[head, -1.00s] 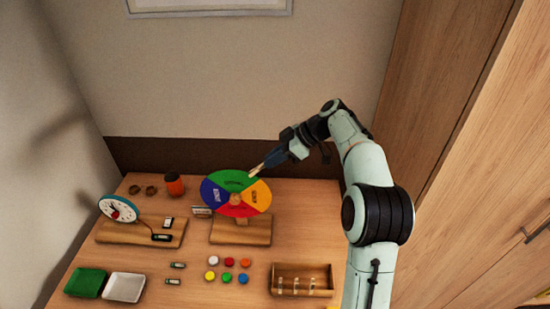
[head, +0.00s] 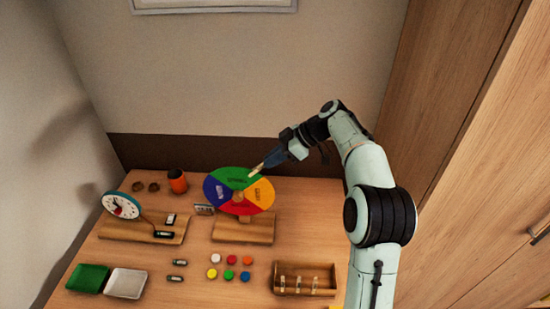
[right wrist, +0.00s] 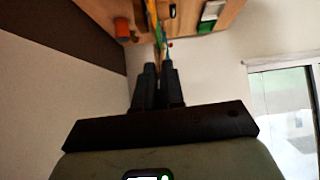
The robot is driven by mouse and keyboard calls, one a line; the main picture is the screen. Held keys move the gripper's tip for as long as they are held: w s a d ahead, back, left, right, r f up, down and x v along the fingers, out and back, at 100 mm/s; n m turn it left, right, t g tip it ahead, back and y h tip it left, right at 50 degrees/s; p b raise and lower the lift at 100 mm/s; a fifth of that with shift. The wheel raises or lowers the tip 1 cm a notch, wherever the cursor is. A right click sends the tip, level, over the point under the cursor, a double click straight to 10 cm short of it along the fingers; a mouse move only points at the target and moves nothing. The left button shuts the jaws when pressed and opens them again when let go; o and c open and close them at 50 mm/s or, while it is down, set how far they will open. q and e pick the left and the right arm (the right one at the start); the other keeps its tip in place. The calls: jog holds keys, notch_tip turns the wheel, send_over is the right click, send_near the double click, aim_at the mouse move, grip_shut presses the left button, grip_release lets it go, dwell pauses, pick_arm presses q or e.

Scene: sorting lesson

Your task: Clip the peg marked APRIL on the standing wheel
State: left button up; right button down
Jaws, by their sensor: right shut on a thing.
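The standing wheel (head: 213,192) is a round disc with green, blue, red and yellow sectors, upright on a wooden base (head: 245,231). Its sector words are too small to read surely. My right gripper (head: 268,161) is shut on a pale wooden peg (head: 256,170), whose tip is at the wheel's upper right rim, by the green sector. Any marking on the peg cannot be read. In the right wrist view my right gripper (right wrist: 158,72) points at the wheel, which shows nearly edge-on (right wrist: 151,12). Whether the peg touches the rim is unclear. My left gripper is not in view.
A wooden box (head: 305,279) with several pale pegs stands at the front right. Several coloured discs (head: 230,260), a clock on a stand (head: 122,205), a green tray (head: 88,278), a white tray (head: 127,283) and an orange cup (head: 178,182) are on the table.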

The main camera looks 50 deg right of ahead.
jog(key=c, duration=1.2)
grip_release()
jog(key=shift+o, duration=0.2)
jog(key=shift+r, duration=0.1)
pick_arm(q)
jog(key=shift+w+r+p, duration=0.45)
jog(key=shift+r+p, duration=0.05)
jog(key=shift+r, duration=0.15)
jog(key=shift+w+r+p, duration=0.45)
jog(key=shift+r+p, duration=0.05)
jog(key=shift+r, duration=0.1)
pick_arm(e)
jog(key=v, duration=1.3)
